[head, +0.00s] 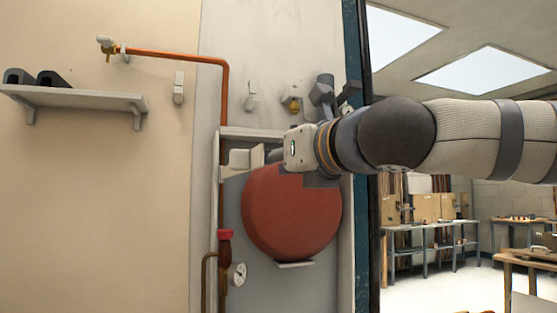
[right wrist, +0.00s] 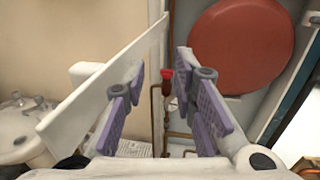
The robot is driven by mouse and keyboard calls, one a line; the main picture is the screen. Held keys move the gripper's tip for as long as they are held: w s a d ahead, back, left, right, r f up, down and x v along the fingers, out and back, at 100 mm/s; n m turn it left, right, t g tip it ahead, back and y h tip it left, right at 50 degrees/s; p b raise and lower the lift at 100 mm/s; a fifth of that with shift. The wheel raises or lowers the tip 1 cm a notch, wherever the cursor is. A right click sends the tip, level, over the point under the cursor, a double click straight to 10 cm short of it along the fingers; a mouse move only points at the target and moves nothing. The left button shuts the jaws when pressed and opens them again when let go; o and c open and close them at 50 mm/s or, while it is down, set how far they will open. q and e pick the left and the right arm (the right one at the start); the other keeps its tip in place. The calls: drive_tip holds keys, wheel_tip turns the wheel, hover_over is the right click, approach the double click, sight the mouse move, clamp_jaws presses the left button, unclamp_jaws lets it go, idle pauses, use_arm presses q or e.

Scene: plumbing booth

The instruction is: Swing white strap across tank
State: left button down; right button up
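The red round tank (head: 290,215) hangs in the grey wall recess in the head view. It also shows at the upper right of the right wrist view (right wrist: 243,45). The white strap (right wrist: 95,85) is a long flat bar slanting across the left of the right wrist view, to the left of the tank. My right gripper (right wrist: 160,85) is open, with nothing seen between its purple pads. Its left finger is close beside the strap; whether they touch I cannot tell. In the head view my right wrist covers the tank's top and much of the gripper. My left gripper is not in view.
A copper pipe (head: 180,54) runs down left of the recess to a red-handled valve (head: 226,234) and a gauge (head: 237,274). A shelf (head: 75,98) is on the left wall. A blue door frame (head: 356,60) stands right of the recess.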

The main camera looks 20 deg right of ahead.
drive_tip(key=shift+o, duration=1.1)
